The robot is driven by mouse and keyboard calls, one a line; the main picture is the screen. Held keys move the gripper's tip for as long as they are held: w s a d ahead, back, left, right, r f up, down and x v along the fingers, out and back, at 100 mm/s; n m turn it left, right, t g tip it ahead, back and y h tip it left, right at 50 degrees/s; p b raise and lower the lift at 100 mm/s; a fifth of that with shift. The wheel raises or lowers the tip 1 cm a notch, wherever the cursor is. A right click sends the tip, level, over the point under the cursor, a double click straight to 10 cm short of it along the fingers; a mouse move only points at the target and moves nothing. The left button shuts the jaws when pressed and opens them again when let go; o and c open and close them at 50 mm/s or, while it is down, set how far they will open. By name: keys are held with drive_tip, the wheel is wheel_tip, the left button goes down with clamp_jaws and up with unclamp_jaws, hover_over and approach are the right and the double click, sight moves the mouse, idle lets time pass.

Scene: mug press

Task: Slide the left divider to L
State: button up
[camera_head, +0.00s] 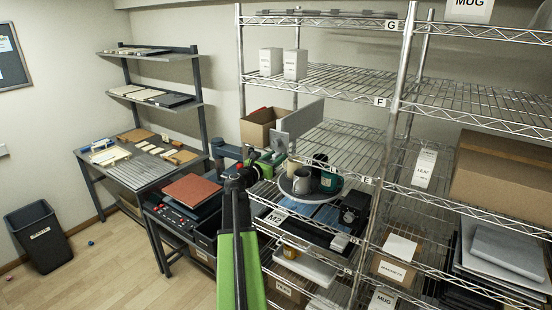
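An upright light grey panel (303,117), which looks like the left divider, stands on the wire shelf between the labels F and E. A cardboard box (258,128) is just to its left. My green and black arm reaches up from the bottom of the picture. My gripper (277,157) seems to be at the panel's lower front edge, in front of the shelf. The fingertips are small and dark there, so I cannot tell whether they touch the panel or are open or shut. I cannot make out a plain L mark.
Below, a round grey tray (306,199) holds mugs, including a grey mug (301,182) and a dark green one (328,181). The wire shelf (345,145) right of the panel looks bare up to the upright post (392,110). A workbench (141,172) stands left.

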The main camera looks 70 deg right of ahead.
clamp_jaws()
idle(1.2)
